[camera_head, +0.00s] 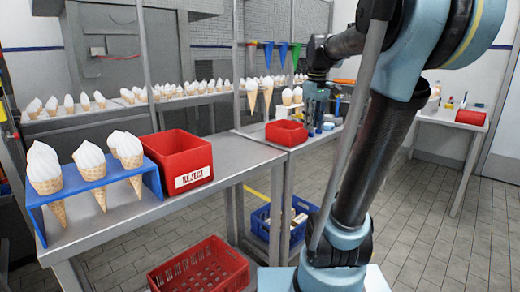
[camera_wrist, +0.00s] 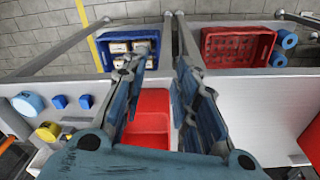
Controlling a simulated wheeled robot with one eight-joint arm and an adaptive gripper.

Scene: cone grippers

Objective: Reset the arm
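My gripper (camera_head: 316,118) hangs from the arm over the far table in the head view. In the wrist view its two blue fingers (camera_wrist: 162,62) stand apart with nothing visible between them. A red bin (camera_head: 286,133) sits below and beside it on the tabletop. That bin also shows between and beneath the fingers in the wrist view (camera_wrist: 151,106). My arm crosses the right half of the head view, raised and bent.
A blue rack (camera_head: 95,184) holds several cones on the near table, beside a red REJECT bin (camera_head: 179,161). A red crate (camera_head: 200,270) and blue crate (camera_head: 262,226) are low down. More cones line the back. Floor at right (camera_head: 415,225) is clear.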

